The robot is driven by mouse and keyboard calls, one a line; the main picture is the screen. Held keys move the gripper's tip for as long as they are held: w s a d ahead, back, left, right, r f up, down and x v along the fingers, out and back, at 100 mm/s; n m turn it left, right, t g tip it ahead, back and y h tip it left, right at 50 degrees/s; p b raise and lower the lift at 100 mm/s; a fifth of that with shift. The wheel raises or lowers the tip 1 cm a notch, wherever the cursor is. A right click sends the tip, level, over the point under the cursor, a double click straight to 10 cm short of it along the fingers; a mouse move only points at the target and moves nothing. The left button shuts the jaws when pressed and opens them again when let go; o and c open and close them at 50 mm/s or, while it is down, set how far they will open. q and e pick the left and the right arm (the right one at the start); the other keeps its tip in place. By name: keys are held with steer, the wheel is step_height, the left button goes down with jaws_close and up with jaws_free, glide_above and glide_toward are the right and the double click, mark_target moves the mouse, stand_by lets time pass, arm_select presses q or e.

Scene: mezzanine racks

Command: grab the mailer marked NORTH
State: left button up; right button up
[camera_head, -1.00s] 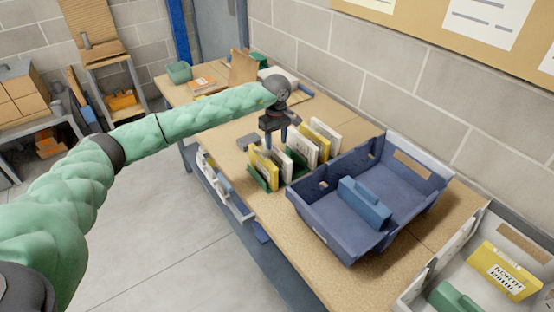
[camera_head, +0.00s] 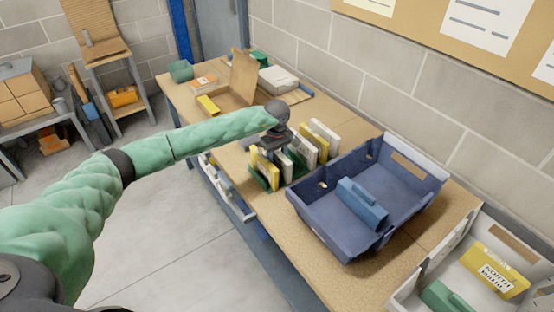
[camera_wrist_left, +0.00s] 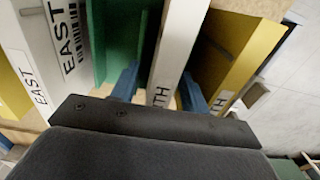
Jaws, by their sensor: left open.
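My left gripper (camera_head: 275,152) is down over a row of upright mailers in the head view. In the left wrist view its blue fingers (camera_wrist_left: 160,88) are open, one on each side of a white mailer (camera_wrist_left: 177,55); contact is unclear. The visible label on that mailer ends in "TH"; the rest is hidden. A yellow mailer (camera_wrist_left: 238,55) to its right also shows a partial "TH" label. White mailers marked EAST (camera_wrist_left: 62,40) stand at left, past a green divider (camera_wrist_left: 118,40). In the head view, a yellow mailer marked NORTH (camera_head: 495,272) lies in the white tray. My right gripper is not seen.
A blue tote (camera_head: 330,225) holding a blue object (camera_head: 362,203) stands beside the mailer row on the bench (camera_head: 300,262). The white tray (camera_head: 408,290) is at lower right with a green object (camera_head: 447,297). A cardboard box (camera_head: 242,75) stands farther back.

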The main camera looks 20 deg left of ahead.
arm_select(q)
steer(key=shift+f, duration=0.1)
jaws_close()
stand_by(0.3)
